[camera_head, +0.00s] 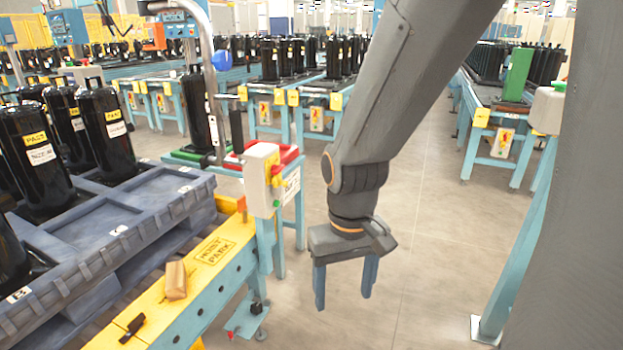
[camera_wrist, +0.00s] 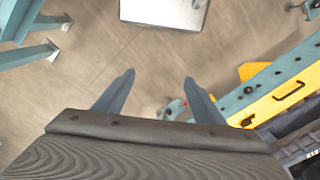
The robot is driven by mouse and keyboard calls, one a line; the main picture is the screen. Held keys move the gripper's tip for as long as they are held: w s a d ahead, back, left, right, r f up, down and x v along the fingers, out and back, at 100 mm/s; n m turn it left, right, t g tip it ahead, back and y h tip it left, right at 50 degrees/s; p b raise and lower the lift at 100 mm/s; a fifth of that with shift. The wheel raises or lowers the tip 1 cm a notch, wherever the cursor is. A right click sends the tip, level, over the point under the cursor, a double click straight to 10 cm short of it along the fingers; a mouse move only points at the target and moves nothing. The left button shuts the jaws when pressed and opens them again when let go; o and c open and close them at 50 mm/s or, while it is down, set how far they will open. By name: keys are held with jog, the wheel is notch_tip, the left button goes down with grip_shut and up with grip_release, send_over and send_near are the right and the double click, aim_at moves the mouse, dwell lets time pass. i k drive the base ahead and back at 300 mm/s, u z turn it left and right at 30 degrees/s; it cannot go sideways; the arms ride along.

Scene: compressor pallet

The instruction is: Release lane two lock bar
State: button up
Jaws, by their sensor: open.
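My gripper (camera_head: 343,283) hangs fingers-down in open space over the floor, right of the yellow rail. Its two blue-grey fingers are apart with nothing between them. In the wrist view, my gripper (camera_wrist: 158,92) is also open and empty, with floor beyond it. Conveyor lanes stand at the back, including a middle lane (camera_head: 262,86) and a right lane (camera_head: 490,97) holding black compressors. A green upright plate (camera_head: 518,75) stands on the right lane beside a dark reddish-brown bar-like piece (camera_head: 511,107). I cannot tell which part is the lane two lock bar.
A grey pallet (camera_head: 138,226) with black compressors (camera_head: 33,160) stands at left, behind a yellow "HOIST PARK" rail (camera_head: 208,262) carrying a tan block (camera_head: 176,281). A control box (camera_head: 263,180) with buttons stands at the rail's end. Open floor (camera_head: 430,215) lies ahead and right.

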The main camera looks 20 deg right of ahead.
aim_at(276, 181)
jog(key=u, duration=0.15)
jog(key=i, duration=1.05)
jog(key=u, duration=0.25)
